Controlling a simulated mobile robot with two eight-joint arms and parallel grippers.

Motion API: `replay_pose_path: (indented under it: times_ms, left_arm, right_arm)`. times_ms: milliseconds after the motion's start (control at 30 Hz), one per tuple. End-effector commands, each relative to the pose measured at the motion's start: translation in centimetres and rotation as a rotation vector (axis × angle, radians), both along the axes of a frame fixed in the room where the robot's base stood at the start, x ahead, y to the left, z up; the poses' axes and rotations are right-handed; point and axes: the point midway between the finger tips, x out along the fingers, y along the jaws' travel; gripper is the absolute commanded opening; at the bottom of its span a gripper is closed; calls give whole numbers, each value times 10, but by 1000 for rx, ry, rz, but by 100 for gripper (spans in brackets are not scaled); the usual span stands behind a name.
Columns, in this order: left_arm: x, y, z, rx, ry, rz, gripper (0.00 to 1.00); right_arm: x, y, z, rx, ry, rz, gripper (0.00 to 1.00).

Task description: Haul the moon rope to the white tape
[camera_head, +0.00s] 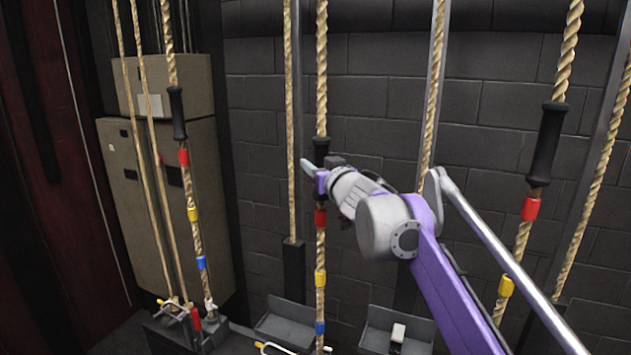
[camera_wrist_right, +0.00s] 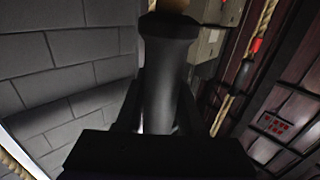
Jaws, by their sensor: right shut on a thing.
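Three ropes carry black grips. The middle rope (camera_head: 321,70) has a black grip (camera_head: 320,148), with red (camera_head: 320,217), yellow (camera_head: 320,279) and blue (camera_head: 320,327) bands below it. My right gripper (camera_head: 321,172) is shut on this grip at its lower part, above the red band. In the right wrist view the black grip (camera_wrist_right: 166,60) stands between the fingers. No moon mark is readable, so I cannot tell which rope is the moon rope. No white tape shows clearly on the middle rope. My left gripper is not in view.
The left rope (camera_head: 171,60) has a black grip (camera_head: 177,113) and coloured bands. The right rope (camera_head: 569,50) has another grip (camera_head: 547,143), partly near my arm. A tan cabinet (camera_head: 150,200) stands at left before a grey block wall (camera_head: 260,130). Dark floor boxes (camera_head: 284,325) sit below.

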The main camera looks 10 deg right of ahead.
Motion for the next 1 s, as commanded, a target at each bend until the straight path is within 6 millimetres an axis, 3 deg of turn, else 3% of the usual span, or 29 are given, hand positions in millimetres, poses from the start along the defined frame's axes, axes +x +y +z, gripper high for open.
replay_pose_path:
  times_ms: [33, 100, 400, 900, 933, 1000]
  left_arm:
    - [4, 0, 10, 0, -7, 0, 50]
    - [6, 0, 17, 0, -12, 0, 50]
    - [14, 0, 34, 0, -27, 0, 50]
    - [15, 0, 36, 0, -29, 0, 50]
    - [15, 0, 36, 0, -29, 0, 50]
    - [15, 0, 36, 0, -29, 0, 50]
  right_arm:
    - [0, 0, 21, 0, -5, 1, 0]
    - [0, 0, 39, 1, -5, 1, 0]
    - [0, 0, 89, 1, -4, 2, 0]
    - [0, 0, 97, 0, -1, 1, 0]
    - [0, 0, 97, 0, -1, 1, 39]
    - [0, 0, 96, 0, -1, 1, 52]
